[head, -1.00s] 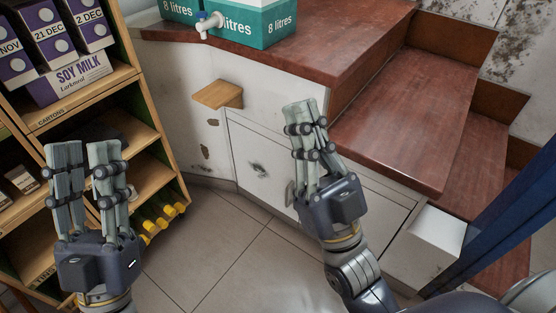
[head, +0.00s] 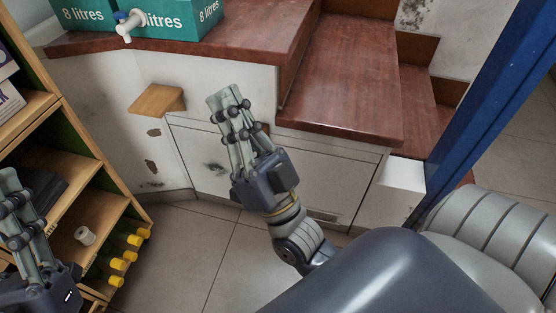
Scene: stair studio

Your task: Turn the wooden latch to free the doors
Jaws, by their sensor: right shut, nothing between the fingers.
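Two white doors (head: 325,165) are set in the low cabinet front under the red-brown steps, and they look closed. A small brown piece (head: 265,128) shows at their top edge, just right of my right gripper's fingers. It may be the wooden latch, but it is mostly hidden, so I cannot tell how it is turned. My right gripper (head: 229,98) is shut and empty, in front of the left door with its fingertips pointing up. My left gripper (head: 10,185) is at the lower left, cut off by the picture edge. I cannot tell its opening.
A light wooden block (head: 158,99) juts from the wall left of the doors. A wooden shelf unit (head: 92,150) with yellow-capped bottles (head: 125,254) stands at left. Green boxes (head: 150,18) sit on the counter. A blue post (head: 490,95) rises at right. The tiled floor (head: 200,250) is clear.

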